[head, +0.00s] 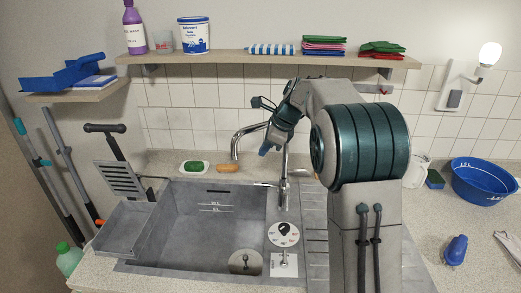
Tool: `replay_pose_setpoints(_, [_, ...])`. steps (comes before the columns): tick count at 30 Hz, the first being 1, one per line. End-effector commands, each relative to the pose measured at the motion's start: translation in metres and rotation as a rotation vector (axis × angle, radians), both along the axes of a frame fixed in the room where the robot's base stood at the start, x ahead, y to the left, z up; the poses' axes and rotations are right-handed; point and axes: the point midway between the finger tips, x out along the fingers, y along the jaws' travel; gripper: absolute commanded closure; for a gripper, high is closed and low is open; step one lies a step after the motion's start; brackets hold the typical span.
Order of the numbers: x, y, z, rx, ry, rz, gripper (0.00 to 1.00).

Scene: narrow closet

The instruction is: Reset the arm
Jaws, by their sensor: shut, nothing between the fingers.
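My arm rises from the lower right of the head view and bends over toward the sink. My gripper (264,151) is at the end of the arm, above the counter's back edge beside the faucet (240,136). It points down and to the left, looks small from here, and is shut with nothing in it. Whether it touches the faucet cannot be told. The sink (170,235) below is empty. Part of the faucet and the counter behind is hidden by the arm.
A shelf (230,58) with a purple bottle (134,30), a white bucket (193,36) and folded cloths (324,45) runs along the wall. A blue basin (482,184) and a blue object (456,250) are on the right counter.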

Motion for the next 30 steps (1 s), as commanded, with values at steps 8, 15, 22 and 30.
replay_pose_setpoints(8, [-0.064, -0.013, 0.026, -0.137, -0.110, 0.251, 1.00])
replay_pose_setpoints(15, [-0.156, -0.030, 0.035, -0.341, -0.238, 0.632, 1.00])
replay_pose_setpoints(22, [-0.244, -0.044, 0.024, -0.539, -0.328, 1.021, 1.00])
replay_pose_setpoints(30, [-0.331, -0.061, -0.007, -0.740, -0.380, 1.454, 1.00])
